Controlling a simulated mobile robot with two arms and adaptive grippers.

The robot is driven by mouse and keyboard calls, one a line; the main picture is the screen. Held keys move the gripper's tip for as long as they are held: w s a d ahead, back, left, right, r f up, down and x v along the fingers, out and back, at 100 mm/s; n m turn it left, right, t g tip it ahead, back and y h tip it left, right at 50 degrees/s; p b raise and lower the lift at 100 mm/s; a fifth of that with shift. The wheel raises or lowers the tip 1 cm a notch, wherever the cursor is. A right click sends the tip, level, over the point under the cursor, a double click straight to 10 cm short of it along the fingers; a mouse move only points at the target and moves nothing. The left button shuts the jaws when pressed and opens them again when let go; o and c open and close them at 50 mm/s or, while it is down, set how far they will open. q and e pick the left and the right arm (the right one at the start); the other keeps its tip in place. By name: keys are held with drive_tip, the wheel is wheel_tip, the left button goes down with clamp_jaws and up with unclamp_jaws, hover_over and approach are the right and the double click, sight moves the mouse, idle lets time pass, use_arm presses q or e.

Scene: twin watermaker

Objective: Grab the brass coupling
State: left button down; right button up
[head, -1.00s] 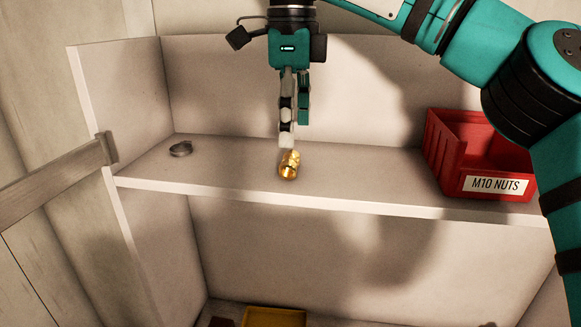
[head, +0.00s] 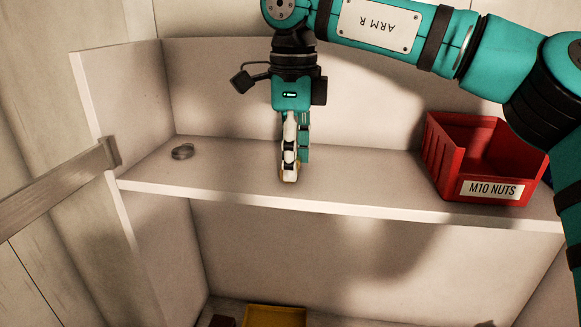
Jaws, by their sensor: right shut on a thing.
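The brass coupling (head: 284,178) is on the upper shelf near its front edge, and only a small golden bit of it shows. My right gripper (head: 291,172) points straight down over it, shut on it, with its fingers hiding most of the coupling. The coupling appears still at shelf level. My left gripper is not in view.
A red bin (head: 478,160) labelled M10 NUTS stands on the right of the shelf (head: 220,178). A yellow tray (head: 274,316) is on the lower level. The shelf between ring and bin is otherwise clear.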

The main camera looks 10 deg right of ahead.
drive_tip(key=c, duration=0.3)
